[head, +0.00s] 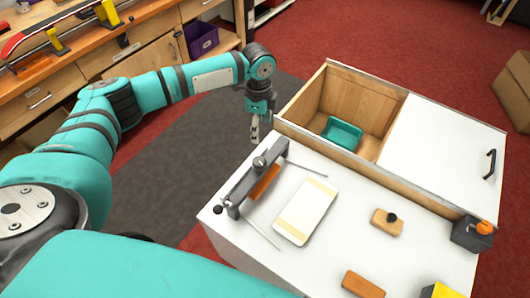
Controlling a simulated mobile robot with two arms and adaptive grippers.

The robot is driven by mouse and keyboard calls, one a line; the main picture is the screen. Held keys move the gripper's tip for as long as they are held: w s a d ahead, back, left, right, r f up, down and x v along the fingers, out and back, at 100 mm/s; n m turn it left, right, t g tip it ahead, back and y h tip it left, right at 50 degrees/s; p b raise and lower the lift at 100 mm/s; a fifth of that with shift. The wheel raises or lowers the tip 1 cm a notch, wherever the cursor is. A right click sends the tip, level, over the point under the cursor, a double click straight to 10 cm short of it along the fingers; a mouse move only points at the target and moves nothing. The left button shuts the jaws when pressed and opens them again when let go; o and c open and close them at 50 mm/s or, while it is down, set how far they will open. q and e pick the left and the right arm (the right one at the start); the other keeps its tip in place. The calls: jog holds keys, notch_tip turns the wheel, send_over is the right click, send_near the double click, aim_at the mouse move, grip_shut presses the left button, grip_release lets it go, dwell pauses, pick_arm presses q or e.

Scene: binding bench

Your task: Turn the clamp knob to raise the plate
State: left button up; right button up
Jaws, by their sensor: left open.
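A grey clamp frame (242,190) stands at the left end of the white bench top. A rounded grey knob (259,162) sits on top of its bar. A brown-orange plate (264,182) shows beside the bar, low down; the gap under it cannot be made out. My left gripper (255,134) is open and points down, just beyond the knob in the picture and apart from it. Nothing shows between its fingers. My right gripper is not in view.
A cream pad (306,210) lies right of the clamp. A wooden block with a black knob (387,221), a brown block (362,284) and a grey box with an orange knob (472,234) are farther right. Behind, an open compartment holds a teal tray (342,132), beside a white lid (440,150).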

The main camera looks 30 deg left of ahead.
pick_arm(q)
jog(key=s+f, duration=0.1)
jog(key=f, duration=0.1)
jog(key=p, duration=0.1)
send_near(259, 161)
notch_tip(259, 161, down, 6)
jog(key=shift+d, duration=0.1)
notch_tip(259, 161, down, 4)
jog(key=shift+r, duration=0.2)
jog(key=shift+f, duration=0.4)
jog(key=c, duration=1.2)
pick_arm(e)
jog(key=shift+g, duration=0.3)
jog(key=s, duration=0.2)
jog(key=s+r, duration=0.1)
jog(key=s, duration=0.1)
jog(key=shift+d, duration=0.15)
